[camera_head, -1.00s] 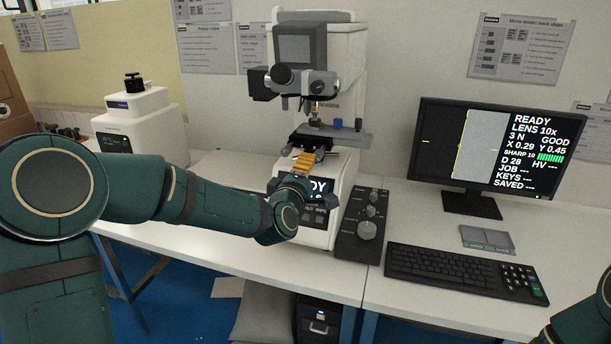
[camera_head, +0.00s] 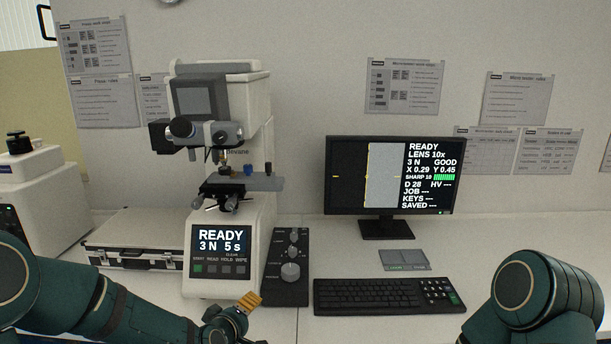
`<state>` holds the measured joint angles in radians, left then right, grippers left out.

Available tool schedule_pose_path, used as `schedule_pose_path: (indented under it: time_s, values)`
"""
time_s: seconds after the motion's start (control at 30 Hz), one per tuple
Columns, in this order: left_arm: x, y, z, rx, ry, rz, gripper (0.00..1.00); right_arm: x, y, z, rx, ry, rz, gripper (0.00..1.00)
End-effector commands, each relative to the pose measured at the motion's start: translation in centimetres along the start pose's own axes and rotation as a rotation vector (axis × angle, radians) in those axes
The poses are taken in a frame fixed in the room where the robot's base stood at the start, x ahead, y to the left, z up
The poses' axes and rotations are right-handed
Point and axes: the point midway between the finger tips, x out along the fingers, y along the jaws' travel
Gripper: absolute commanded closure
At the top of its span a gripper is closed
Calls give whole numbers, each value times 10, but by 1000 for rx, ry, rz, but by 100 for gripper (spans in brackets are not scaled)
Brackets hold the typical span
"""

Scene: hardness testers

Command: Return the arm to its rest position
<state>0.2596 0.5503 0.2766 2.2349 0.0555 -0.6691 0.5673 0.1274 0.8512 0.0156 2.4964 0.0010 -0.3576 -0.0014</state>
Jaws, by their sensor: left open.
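My left arm comes in low from the left, and its gripper (camera_head: 247,301) shows yellow-orange fingers at the bottom of the head view, in front of the hardness tester (camera_head: 222,130). The gripper is open, and I see nothing in it. It is apart from the tester, below its front panel, whose screen (camera_head: 221,242) reads READY, 3 N, 5 s. My right arm shows at the lower right; its gripper is out of view.
A control box with knobs (camera_head: 288,268) stands right of the tester. A keyboard (camera_head: 372,296), a grey pad (camera_head: 404,259) and a monitor (camera_head: 390,180) are further right. A silver case (camera_head: 130,241) lies left of the tester, with another white machine (camera_head: 40,200) at the far left.

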Motion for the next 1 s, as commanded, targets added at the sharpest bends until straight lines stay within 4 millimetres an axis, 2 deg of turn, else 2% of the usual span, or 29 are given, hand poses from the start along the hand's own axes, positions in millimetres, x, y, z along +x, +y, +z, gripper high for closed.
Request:
schedule_pose_path:
  time_s: [0.03, 0.2, 0.3, 0.43, 0.5, 0.63, 1.0]
  values:
    - [0, -27, 27, 55, -72, -59, 44, 0, 0, 0, 0, 0, 0, 53]
    - [-20, -111, 107, 265, -329, -227, 44, 0, 0, 0, 0, 0, 0, 53]
    - [-43, -155, 148, 378, -489, -302, 44, 0, 0, 0, 0, 0, 0, 53]
    - [-76, -198, 185, 493, -666, -364, 44, 0, 0, 0, 0, 0, 0, 53]
    - [-90, -212, 198, 535, -735, -383, 44, 0, 0, 0, 0, 0, 0, 53]
    - [-104, -226, 209, 575, -804, -399, 44, 0, 0, 0, 0, 0, 0, 53]
    - [-107, -228, 210, 582, -813, -400, 44, 0, 0, 0, 0, 0, 0, 53]
